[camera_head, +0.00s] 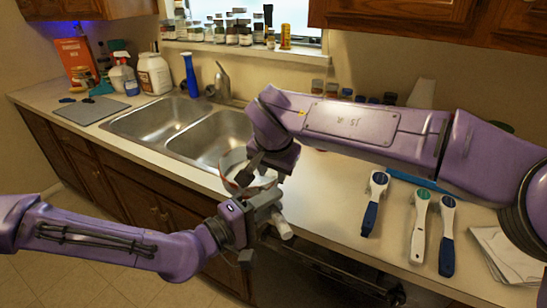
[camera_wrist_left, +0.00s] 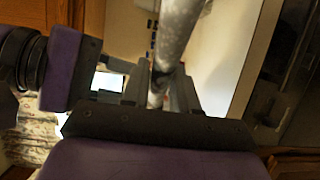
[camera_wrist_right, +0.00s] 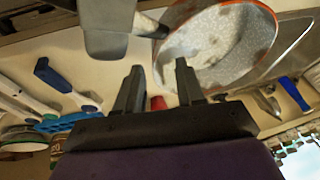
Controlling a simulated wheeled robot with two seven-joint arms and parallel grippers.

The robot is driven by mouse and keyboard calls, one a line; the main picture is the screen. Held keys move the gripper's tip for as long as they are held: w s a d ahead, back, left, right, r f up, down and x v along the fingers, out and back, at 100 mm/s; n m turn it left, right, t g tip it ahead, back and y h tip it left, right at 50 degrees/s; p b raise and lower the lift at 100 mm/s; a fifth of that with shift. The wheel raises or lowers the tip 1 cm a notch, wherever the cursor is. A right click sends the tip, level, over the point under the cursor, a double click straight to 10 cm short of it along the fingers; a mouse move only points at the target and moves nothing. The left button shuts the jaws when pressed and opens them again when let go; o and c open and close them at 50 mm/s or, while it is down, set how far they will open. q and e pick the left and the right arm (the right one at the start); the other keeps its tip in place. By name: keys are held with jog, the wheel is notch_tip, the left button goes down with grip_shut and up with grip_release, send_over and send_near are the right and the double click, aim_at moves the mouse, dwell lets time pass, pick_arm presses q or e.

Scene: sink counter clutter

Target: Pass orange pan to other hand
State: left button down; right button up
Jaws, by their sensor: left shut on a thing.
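The pan has an orange rim and a speckled pale inside; in the head view the pan (camera_head: 232,163) is partly hidden behind my grippers at the counter's front edge. My left gripper (camera_head: 262,200) is shut on its pale handle (camera_head: 283,226). In the left wrist view the speckled handle (camera_wrist_left: 178,35) runs between the fingers of my left gripper (camera_wrist_left: 160,88). My right gripper (camera_head: 252,170) is close above the pan. In the right wrist view my right gripper (camera_wrist_right: 158,82) is open with its fingers apart, and the pan (camera_wrist_right: 215,45) lies just beyond them.
A double sink (camera_head: 210,138) is behind the pan. Blue-handled (camera_head: 370,217), green-topped (camera_head: 420,225) and another blue-handled utensil (camera_head: 447,250) lie on the right counter by a cloth (camera_head: 508,255). Bottles (camera_head: 154,74) stand at the left. My right arm crosses the counter.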

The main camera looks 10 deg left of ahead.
pick_arm(q)
jog(key=shift+r, duration=0.1)
pick_arm(e)
jog(key=x, duration=0.4)
jog(key=shift+w+f, duration=0.1)
jog(key=shift+f, duration=0.05)
jog(key=shift+c, duration=0.3)
grip_shut()
pick_arm(q)
jog(key=c, duration=0.8)
grip_release()
jog(key=shift+s, duration=0.1)
pick_arm(e)
jog(key=shift+a, duration=0.1)
